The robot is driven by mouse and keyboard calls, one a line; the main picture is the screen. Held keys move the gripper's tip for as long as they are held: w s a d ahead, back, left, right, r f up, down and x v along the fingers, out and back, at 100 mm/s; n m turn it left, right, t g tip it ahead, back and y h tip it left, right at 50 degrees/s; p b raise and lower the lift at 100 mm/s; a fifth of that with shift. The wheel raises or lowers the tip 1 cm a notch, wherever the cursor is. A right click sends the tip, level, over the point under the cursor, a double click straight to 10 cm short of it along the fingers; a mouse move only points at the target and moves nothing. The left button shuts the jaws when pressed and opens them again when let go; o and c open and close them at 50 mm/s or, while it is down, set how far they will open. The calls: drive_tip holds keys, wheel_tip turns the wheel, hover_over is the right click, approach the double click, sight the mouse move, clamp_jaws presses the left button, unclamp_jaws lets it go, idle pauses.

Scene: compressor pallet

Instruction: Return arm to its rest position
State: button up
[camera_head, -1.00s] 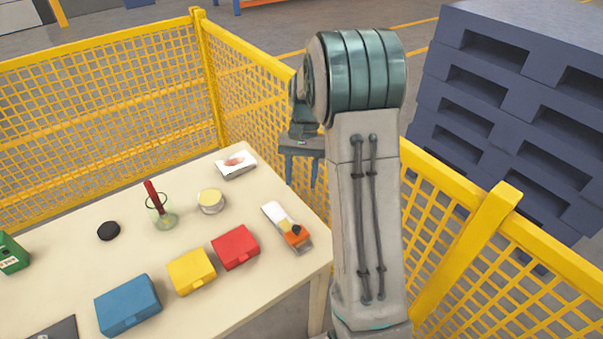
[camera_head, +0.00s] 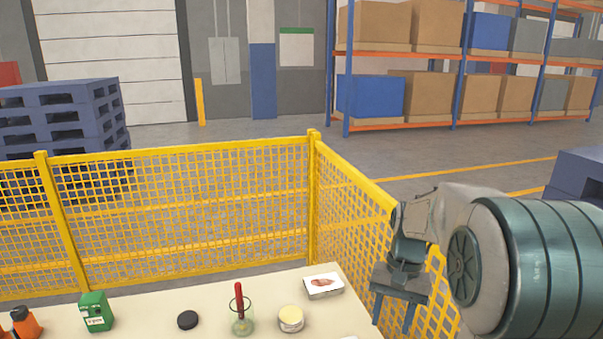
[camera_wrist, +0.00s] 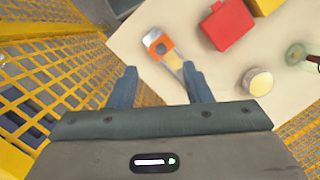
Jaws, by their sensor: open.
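My gripper (camera_head: 393,308) hangs at the right end of the table (camera_head: 165,318), beside the yellow fence, with its two blue fingers pointing down and apart. In the wrist view my gripper (camera_wrist: 160,85) is open and nothing is between its fingers. An orange and white tool-like item (camera_wrist: 163,47) lies on the table just beyond the fingertips in that view. My arm runs from the gripper to the right edge of the head view.
Yellow mesh fence (camera_head: 190,215) encloses the table's back and right. On the table are a white box (camera_head: 323,286), a round tin (camera_head: 291,319), a glass with a red stick (camera_head: 241,318), a black disc (camera_head: 187,320) and a green container (camera_head: 96,311). The wrist view shows a red box (camera_wrist: 228,24).

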drive_tip(key=s+a+r+n+t, duration=0.1)
drive_tip(key=s+a+n+t, duration=0.1)
drive_tip(key=s, duration=0.5)
drive_tip(key=s+a+r+n+t+h, duration=0.1)
drive_tip(key=s+a+r+n+t, duration=0.1)
drive_tip(key=s, duration=0.6)
drive_tip(key=shift+s+a+t, duration=0.15)
drive_tip(key=shift+s+t, duration=0.15)
drive_tip(key=shift+t, duration=0.3)
idle(0.9)
